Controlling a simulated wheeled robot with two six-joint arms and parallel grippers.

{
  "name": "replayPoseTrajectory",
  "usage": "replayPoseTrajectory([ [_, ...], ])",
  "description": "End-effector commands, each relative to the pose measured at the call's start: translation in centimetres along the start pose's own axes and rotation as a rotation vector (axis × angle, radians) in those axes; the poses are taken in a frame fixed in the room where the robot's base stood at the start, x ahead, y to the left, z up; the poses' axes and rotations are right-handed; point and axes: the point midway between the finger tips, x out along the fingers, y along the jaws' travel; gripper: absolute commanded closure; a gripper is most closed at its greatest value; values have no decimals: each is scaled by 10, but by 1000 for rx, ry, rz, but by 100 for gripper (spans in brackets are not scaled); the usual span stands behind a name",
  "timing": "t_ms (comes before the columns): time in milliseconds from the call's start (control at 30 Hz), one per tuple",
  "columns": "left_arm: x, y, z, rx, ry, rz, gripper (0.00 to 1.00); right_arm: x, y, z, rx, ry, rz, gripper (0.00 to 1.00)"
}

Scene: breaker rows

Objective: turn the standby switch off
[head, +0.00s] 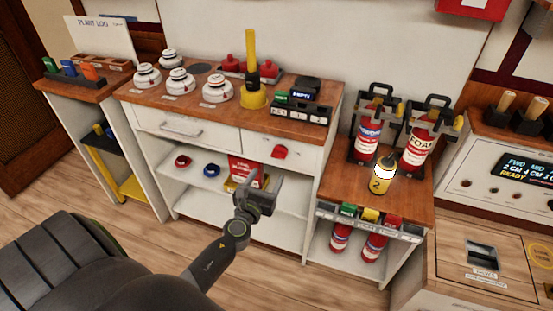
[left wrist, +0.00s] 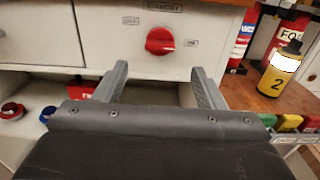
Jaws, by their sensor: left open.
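The standby switch is a red rotary knob (head: 279,151) on the white front panel below the wooden counter. In the left wrist view the knob (left wrist: 160,41) sits under a dark label plate, with a small label up to its left and another to its right. The small labels are too blurred to read, and the knob's exact setting is hard to tell. My left gripper (head: 260,184) is open and empty, below and in front of the knob. In the left wrist view its fingers (left wrist: 159,75) stand apart below the knob, not touching it. My right gripper is not in view.
A drawer handle (head: 180,131) is left of the knob. Red and blue round items (head: 212,170) and a red box (head: 243,168) stand on the shelf below. A yellow bottle (head: 380,180) and fire extinguishers (head: 418,147) stand on the right counter. The space before the knob looks clear.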

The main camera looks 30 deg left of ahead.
Motion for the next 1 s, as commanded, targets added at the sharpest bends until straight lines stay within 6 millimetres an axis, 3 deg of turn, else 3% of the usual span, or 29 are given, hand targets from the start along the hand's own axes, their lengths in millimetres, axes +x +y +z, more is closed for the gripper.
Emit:
replayPoseTrajectory([
  [200,44,0,0,-1,-1,-1,36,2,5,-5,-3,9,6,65],
  [400,73,0,-1,0,-1,0,36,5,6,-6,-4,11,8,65],
  [600,85,0,-1,-1,1,0,36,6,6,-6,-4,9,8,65],
  [867,86,0,0,-1,1,0,36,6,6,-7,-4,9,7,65],
  [1000,86,0,0,-1,1,0,51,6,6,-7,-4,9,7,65],
])
